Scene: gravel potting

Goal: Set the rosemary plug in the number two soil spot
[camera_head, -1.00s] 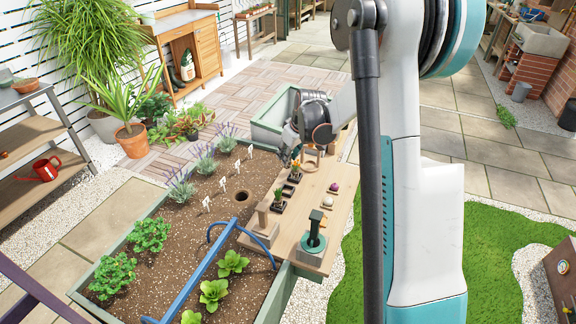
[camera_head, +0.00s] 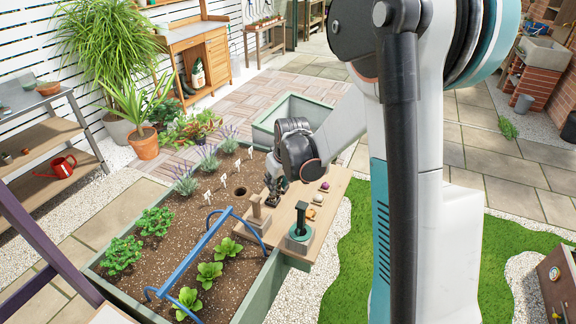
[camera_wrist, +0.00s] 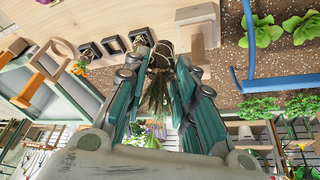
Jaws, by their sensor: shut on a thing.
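My gripper (camera_wrist: 163,85), with teal fingers, is shut on a dark plug wrapped in string, with thin needle-like green foliage, likely the rosemary plug (camera_wrist: 156,95). In the head view my gripper (camera_head: 279,183) is partly hidden behind my wrist, over the left edge of the wooden board. The soil bed (camera_head: 180,230) lies to its left. It has a round dark hole (camera_head: 240,191) and a row of white number markers (camera_head: 226,181). The digits are too small to read.
The wooden board (camera_head: 325,210) carries black square holders (camera_wrist: 115,45), a wooden post (camera_head: 256,210) and a green tool in a round stand (camera_head: 299,228). A blue tubular handle (camera_head: 190,262) arches over the bed. Lettuces (camera_head: 209,272) and lavender (camera_head: 208,158) grow around the soil.

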